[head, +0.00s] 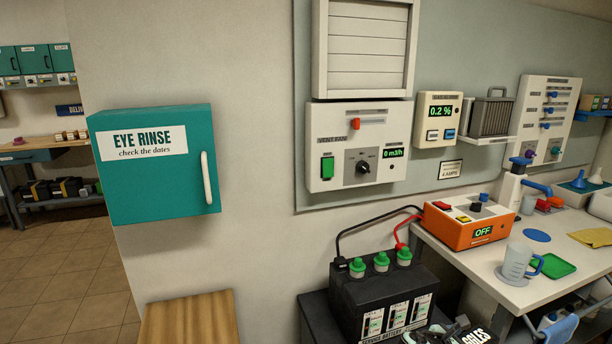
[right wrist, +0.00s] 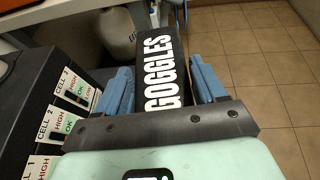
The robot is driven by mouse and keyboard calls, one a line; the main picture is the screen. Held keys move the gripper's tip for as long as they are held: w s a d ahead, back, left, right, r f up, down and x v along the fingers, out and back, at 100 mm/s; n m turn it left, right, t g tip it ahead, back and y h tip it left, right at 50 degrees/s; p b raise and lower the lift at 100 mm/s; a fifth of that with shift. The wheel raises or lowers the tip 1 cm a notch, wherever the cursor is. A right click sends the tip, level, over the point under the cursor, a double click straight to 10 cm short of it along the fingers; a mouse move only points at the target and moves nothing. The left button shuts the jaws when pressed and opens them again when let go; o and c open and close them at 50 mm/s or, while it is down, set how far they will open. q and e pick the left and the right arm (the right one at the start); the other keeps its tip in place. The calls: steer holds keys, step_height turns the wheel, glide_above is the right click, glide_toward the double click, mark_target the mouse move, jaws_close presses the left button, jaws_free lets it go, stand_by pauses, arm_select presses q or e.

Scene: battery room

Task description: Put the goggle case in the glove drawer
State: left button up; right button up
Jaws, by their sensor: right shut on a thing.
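The goggle case is a black box with white lettering "GOGGLES" (right wrist: 161,62). In the right wrist view it lies between the two blue fingers of my right gripper (right wrist: 165,84), which is shut on it. In the head view only the lettered top of the case (head: 478,337) shows at the bottom edge, to the right of the battery. The rest of it is cut off there. My left gripper is not in view. I cannot make out a drawer marked for gloves in either view.
A black battery (head: 384,300) with green caps and cables stands close left of the case. A workbench (head: 500,287) with an orange charger (head: 468,222) is at the right. A teal eye rinse cabinet (head: 155,185) hangs above a wooden top (head: 190,320). Tiled floor (right wrist: 262,70) is clear.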

steer(key=s+a+f+n+t+y, duration=0.3)
steer(key=a+f+n+t+y, duration=0.15)
steer(key=a, duration=0.45)
steer(key=s+a+f+n+t+y, duration=0.2)
steer(key=a+f+n+t+y, duration=0.3)
steer(key=a, duration=0.4)
steer(key=s+a+r+n+y, duration=0.3)
steer(key=s+a+r+n, duration=0.1)
steer(key=s+a, duration=0.2)
step_height(320, 180, up, 8)
steer(key=w+p, duration=0.3)
steer(key=p, duration=0.9)
steer(key=shift+d+g+p, duration=0.25)
steer(key=shift+g+p, duration=0.1)
steer(key=shift+g, duration=0.1)
steer(key=shift+s+r, duration=0.1)
